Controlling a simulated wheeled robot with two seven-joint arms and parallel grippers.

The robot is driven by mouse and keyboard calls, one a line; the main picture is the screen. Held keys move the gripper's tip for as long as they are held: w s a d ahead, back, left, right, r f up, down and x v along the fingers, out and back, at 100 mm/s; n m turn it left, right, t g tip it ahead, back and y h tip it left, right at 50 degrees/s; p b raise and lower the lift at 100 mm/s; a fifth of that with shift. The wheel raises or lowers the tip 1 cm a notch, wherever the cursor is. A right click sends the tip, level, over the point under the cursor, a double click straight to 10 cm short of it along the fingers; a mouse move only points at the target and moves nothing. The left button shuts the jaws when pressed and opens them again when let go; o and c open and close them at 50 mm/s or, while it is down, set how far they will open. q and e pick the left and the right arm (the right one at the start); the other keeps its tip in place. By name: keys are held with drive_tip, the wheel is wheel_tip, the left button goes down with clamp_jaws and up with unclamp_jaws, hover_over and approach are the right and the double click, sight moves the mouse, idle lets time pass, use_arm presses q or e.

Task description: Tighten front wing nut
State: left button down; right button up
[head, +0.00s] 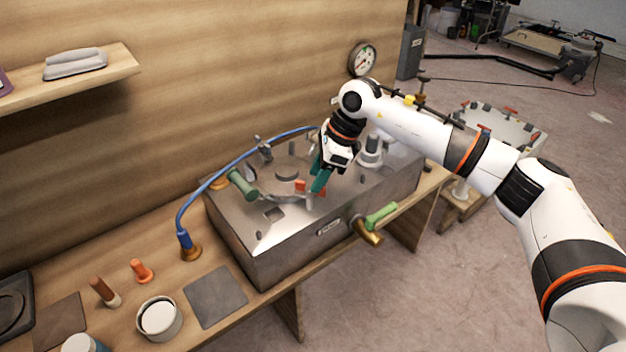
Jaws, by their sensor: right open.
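A grey metal box (285,246) with fittings on its top stands on the wooden bench. My right gripper (319,184) is over the front part of the box's top, its green fingers pointing down and open. A small orange-red part (301,187) shows right beside the fingers on the left; I cannot tell whether they touch it or whether it is the front wing nut. A grey upright fitting (264,149) stands at the box's back left, apart from the gripper. The fingers hide part of the top. My left gripper is not in view.
A blue hose (190,200) arches from the bench to behind the box. A green-handled valve (378,216) sticks out in front. A white cup (159,318), an orange peg (142,270) and a grey mat (215,297) are at the left. A gauge (362,59) hangs on the wall.

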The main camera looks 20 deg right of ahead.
sight(309, 196)
drive_tip(key=shift+x, duration=1.6)
drive_tip(key=shift+r, duration=0.1)
clamp_jaws()
drive_tip(key=shift+m, duration=0.3)
drive_tip(key=shift+m+t+b, duration=0.6)
drive_tip(key=shift+m+b, duration=0.25)
drive_tip(key=shift+m, duration=0.25)
drive_tip(key=shift+s+a+m+t+h+b, duration=0.1)
drive_tip(key=shift+m+t+h+b, duration=0.2)
drive_tip(key=shift+m+b, duration=0.4)
drive_tip(key=shift+a+m+t+h+b, duration=0.1)
drive_tip(key=shift+m+t+h+b, duration=0.2)
drive_tip(key=shift+m, duration=0.7)
